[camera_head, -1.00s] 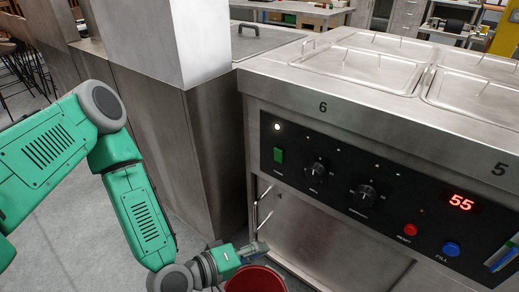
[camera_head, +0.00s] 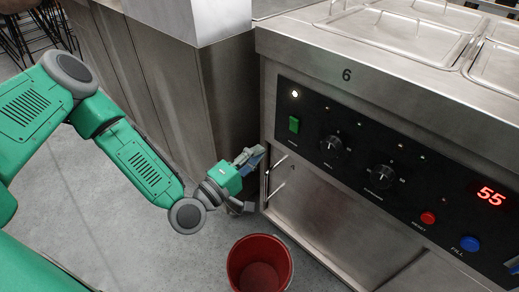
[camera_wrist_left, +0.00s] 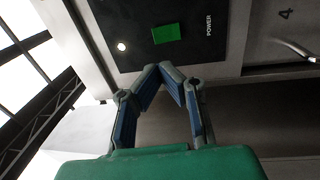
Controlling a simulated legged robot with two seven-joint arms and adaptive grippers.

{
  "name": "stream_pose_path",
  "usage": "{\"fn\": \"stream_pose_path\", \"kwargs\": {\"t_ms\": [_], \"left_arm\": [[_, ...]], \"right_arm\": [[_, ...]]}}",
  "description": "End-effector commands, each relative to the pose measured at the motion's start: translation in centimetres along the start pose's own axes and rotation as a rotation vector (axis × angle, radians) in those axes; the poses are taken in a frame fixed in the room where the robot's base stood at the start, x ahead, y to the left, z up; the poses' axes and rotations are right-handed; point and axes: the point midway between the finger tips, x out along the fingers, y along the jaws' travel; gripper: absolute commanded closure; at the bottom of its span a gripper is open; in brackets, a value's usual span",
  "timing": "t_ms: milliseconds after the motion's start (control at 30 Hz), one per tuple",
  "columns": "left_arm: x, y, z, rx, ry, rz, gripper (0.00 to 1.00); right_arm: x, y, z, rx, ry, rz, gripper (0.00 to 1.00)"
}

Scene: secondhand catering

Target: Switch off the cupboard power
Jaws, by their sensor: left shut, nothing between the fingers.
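The cupboard is a steel unit marked 6 with a black control panel (camera_head: 360,148). A green power switch (camera_head: 294,124) sits at the panel's left end, below a lit white lamp (camera_head: 295,94). In the left wrist view the green switch (camera_wrist_left: 166,33) lies beside the word POWER, with the lit lamp (camera_wrist_left: 121,46) near it. My left gripper (camera_head: 256,155) is shut and empty, below and left of the switch and apart from it. In the left wrist view its fingertips (camera_wrist_left: 168,68) meet below the switch. My right gripper is not in view.
The panel also has two black knobs (camera_head: 381,176), a red RESET button (camera_head: 428,218), a blue FILL button (camera_head: 470,244) and a red display reading 55 (camera_head: 491,196). A red bucket (camera_head: 260,264) stands on the floor below my gripper. A steel block stands at left.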

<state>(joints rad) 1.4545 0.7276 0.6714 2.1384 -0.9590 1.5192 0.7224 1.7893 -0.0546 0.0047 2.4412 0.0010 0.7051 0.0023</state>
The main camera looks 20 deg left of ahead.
Motion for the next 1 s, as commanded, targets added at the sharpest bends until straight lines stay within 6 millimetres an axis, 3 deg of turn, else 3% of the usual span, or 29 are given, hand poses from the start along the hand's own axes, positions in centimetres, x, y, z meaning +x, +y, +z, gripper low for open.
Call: {"fn": "stream_pose_path", "kwargs": {"t_ms": [300,500,700,1000], "left_arm": [[6.8,-0.2,0.0,0.001,-0.001,0.003,1.0],[9.9,-0.1,0.0,0.0,0.0,0.001,1.0],[11.1,-0.1,0.0,0.0,0.0,0.0,1.0],[11.2,0.0,0.0,0.0,0.0,-0.001,1.0]], "right_arm": [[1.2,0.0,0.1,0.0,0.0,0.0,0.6],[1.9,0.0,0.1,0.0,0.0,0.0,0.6],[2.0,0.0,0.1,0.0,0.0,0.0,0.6],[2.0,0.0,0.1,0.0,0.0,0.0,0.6]]}}
